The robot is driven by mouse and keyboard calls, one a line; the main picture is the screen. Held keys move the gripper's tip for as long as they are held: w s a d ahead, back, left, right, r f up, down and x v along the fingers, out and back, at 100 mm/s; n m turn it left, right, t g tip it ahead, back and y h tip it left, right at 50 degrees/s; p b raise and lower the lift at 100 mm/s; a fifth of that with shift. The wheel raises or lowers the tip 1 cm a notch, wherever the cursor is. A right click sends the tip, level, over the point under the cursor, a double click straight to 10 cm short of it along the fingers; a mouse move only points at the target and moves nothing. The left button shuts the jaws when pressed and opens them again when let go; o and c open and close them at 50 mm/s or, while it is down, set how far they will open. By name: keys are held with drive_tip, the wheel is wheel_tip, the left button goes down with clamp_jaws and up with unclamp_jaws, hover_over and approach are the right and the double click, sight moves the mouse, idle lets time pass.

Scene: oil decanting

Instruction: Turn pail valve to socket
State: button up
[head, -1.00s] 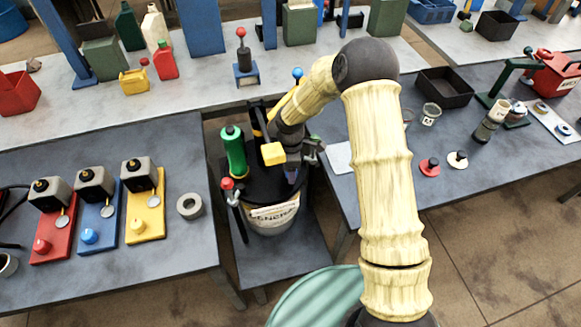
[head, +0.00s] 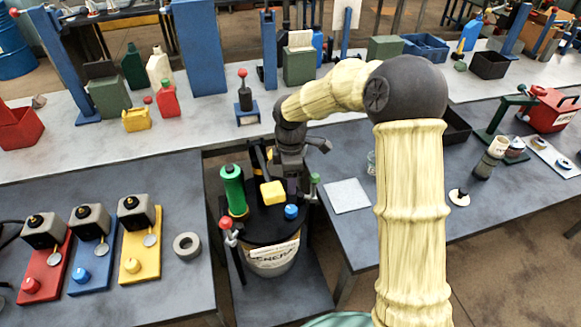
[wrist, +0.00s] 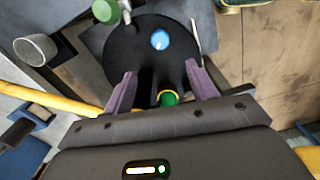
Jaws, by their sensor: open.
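The pail (head: 272,261) stands on a low shelf between two tables and has a black lid. A blue knob (head: 291,211) sits on the lid. A green cylinder (head: 233,190) stands at the lid's left, and a red-topped lever (head: 226,224) is at its front left. A yellow block (head: 272,193) is near the lid's back. In the wrist view, my gripper (wrist: 162,82) is open above the lid (wrist: 130,50), with the blue knob (wrist: 160,40) beyond its fingertips. A green round part (wrist: 168,98) shows between the fingers; I cannot tell whether they touch it.
Red, blue and yellow bases (head: 140,243) with grey units stand on the left table, next to a grey ring (head: 187,245). A white sheet (head: 347,196) lies on the right table. Cans and jugs (head: 160,72) stand on the back table.

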drive_tip(key=shift+r, duration=1.85)
drive_tip(key=s+d+m+t, duration=0.2)
drive_tip(key=s+d+m, duration=1.3)
drive_tip(key=s+m, duration=0.4)
drive_tip(key=shift+d+t, duration=0.3)
drive_tip(key=shift+d, duration=0.1)
drive_tip(key=shift+s, duration=0.1)
